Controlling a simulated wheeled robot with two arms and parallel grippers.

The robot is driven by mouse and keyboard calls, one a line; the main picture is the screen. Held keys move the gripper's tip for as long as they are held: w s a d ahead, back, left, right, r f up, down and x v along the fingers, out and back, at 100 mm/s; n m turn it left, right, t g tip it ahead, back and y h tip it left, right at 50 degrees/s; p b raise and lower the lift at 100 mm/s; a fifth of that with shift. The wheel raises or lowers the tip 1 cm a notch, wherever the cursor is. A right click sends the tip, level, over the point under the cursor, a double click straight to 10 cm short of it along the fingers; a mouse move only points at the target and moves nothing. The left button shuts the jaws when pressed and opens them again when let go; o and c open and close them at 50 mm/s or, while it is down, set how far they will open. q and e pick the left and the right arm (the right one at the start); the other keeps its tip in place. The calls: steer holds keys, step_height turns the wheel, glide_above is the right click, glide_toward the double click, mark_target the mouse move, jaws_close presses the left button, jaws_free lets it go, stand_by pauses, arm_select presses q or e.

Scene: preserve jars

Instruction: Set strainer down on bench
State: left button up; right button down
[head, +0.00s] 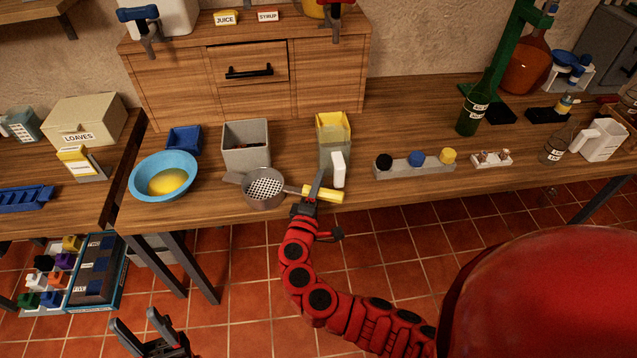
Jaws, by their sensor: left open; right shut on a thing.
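The strainer (264,189) is a grey pan with a perforated white-and-dark bottom and a yellow handle (325,193) pointing right. It is over the front part of the wooden bench (225,208), in front of a grey square bin. I cannot tell whether it touches the bench top. My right gripper (313,190) is shut on the strainer's handle, hiding part of it. My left gripper (148,332) is open and empty, low at the bottom left, over the tiled floor and away from the bench.
A blue bowl (146,177) with yellow contents stands left of the strainer. The grey bin (246,146) is close behind it. A yellow-topped container with a white handle (338,168) is close at right. A grey block with coloured knobs (414,166) stands further right.

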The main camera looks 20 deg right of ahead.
steer(key=shift+f+b, duration=0.2)
steer(key=shift+b, duration=0.1)
steer(key=c, duration=0.5)
jaws_free()
steer(key=shift+c, duration=0.2)
steer(key=shift+r, duration=0.1)
steer(key=shift+r+p, duration=0.15)
steer(key=shift+p, duration=0.15)
steer(key=shift+s+a, duration=0.25)
steer(key=b+v, duration=0.4)
steer(key=v, duration=0.7)
steer(key=shift+s, duration=0.25)
